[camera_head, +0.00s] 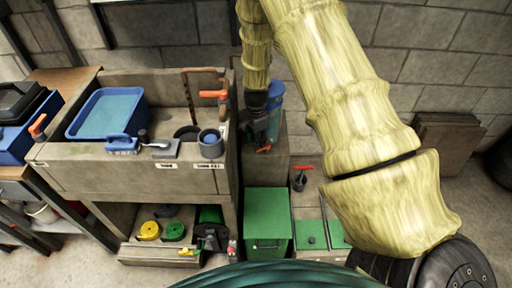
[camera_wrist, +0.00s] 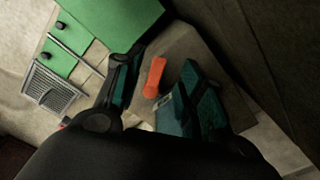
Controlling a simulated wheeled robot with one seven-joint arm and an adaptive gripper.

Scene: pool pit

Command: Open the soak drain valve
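An orange valve handle (camera_wrist: 154,77) lies between the two fingers of my gripper (camera_wrist: 160,85) in the wrist view, over a grey-brown block. The fingers are apart, and I cannot tell whether either touches the handle. In the head view my gripper (camera_head: 262,138) points down over the concrete block (camera_head: 265,165), with a small orange-red handle (camera_head: 264,149) at its tips. No readable label there names the soak drain valve. Other handles are an orange one (camera_head: 213,94) above the sink's right end and a red T-handle (camera_head: 300,170) right of the block.
A concrete sink (camera_head: 130,176) with a blue tub (camera_head: 108,112) stands left of my gripper. A green box (camera_head: 267,220) stands in front of the block and also shows in the wrist view (camera_wrist: 112,18). A blue cylinder (camera_head: 276,98) stands close behind my gripper. A grate (camera_wrist: 50,92) lies on the floor.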

